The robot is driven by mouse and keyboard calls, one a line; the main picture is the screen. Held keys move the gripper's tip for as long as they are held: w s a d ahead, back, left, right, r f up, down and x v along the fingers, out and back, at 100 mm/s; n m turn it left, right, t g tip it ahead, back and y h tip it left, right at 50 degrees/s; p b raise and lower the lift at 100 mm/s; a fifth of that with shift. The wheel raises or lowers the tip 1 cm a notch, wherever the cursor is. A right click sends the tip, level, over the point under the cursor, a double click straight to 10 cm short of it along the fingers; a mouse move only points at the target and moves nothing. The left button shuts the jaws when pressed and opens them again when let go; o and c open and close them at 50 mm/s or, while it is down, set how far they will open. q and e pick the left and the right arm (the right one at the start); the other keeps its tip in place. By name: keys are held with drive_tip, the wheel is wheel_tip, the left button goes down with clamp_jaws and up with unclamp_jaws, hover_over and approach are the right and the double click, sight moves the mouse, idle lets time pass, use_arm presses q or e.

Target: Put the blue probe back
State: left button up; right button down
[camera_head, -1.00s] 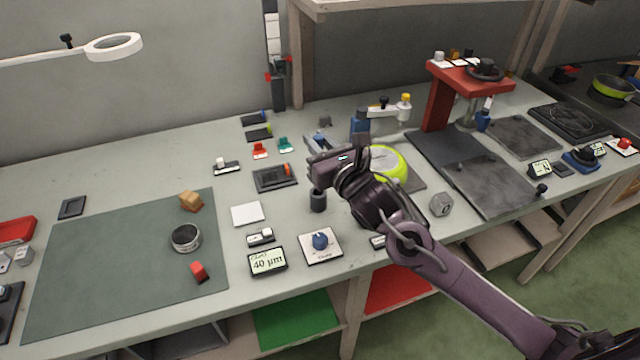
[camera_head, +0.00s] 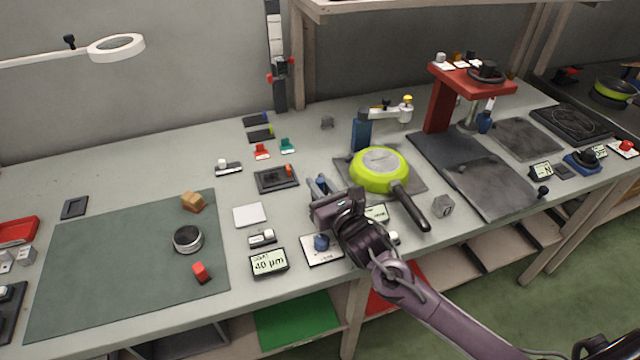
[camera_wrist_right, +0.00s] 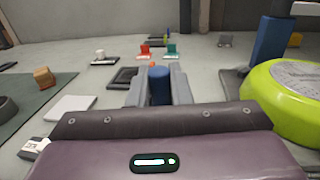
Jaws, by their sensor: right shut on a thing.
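The blue probe (camera_wrist_right: 159,84) is a short blue upright cylinder between the fingers of my right gripper (camera_wrist_right: 158,90) in the right wrist view. In the head view, my right gripper (camera_head: 322,186) is shut on it, left of the pan and above the front part of the bench. Only a little blue shows between the fingers there, and the probe's lower end is hidden. My left gripper is not in view.
A lime pan (camera_head: 380,170) lies upside down to the right, its dark handle (camera_head: 410,208) pointing forward. A white card (camera_head: 322,260) with a blue knob, a display (camera_head: 268,262) and a dark tray (camera_head: 275,179) are nearby. A blue post (camera_head: 361,133) stands behind the pan.

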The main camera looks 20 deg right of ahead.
drive_tip(key=shift+f, duration=0.1)
drive_tip(key=c, duration=1.3)
unclamp_jaws()
drive_tip(key=shift+s, duration=0.1)
drive_tip(key=s, duration=0.3)
drive_tip(key=s+d, duration=0.1)
drive_tip(key=s, duration=0.3)
drive_tip(key=s+d+b, duration=0.1)
drive_tip(key=s, duration=0.2)
drive_tip(key=shift+s, duration=0.25)
drive_tip(key=shift+s+d, duration=0.15)
drive_tip(key=shift+s, duration=0.4)
